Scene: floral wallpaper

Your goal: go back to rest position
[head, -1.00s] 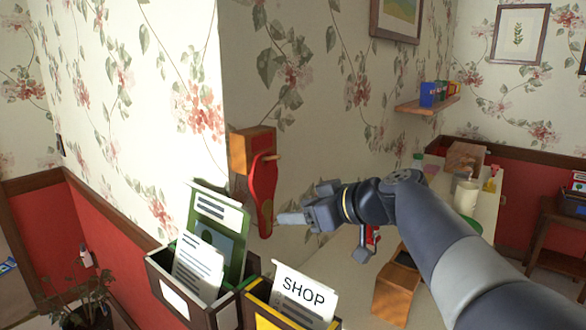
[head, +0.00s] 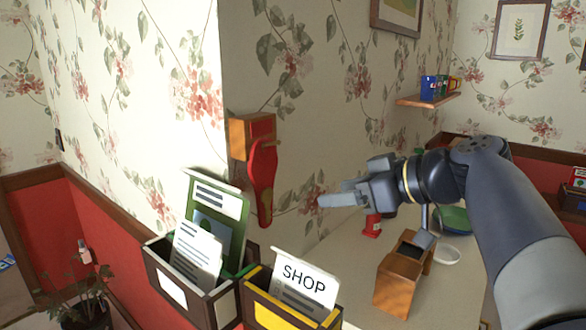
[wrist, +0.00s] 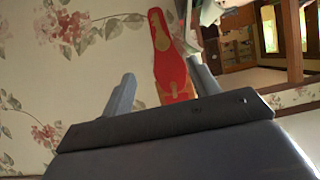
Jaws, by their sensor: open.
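My gripper (head: 342,199) is in the middle of the head view, in front of the papered wall and above the counter. It is open and empty. In the wrist view my gripper's two fingers (wrist: 165,85) stand apart. A long red object with a tan patch (head: 263,182) hangs from a wooden wall block (head: 250,138), to the left of my gripper and apart from it. The red object also shows in the wrist view (wrist: 168,60), beyond the fingers.
Two wall holders with papers, one green (head: 215,215) and one marked SHOP (head: 292,292), stand at the lower left. A wooden box (head: 402,275), a red item (head: 372,226) and a green bowl (head: 455,220) are on the counter (head: 350,270). A shelf (head: 428,101) is behind.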

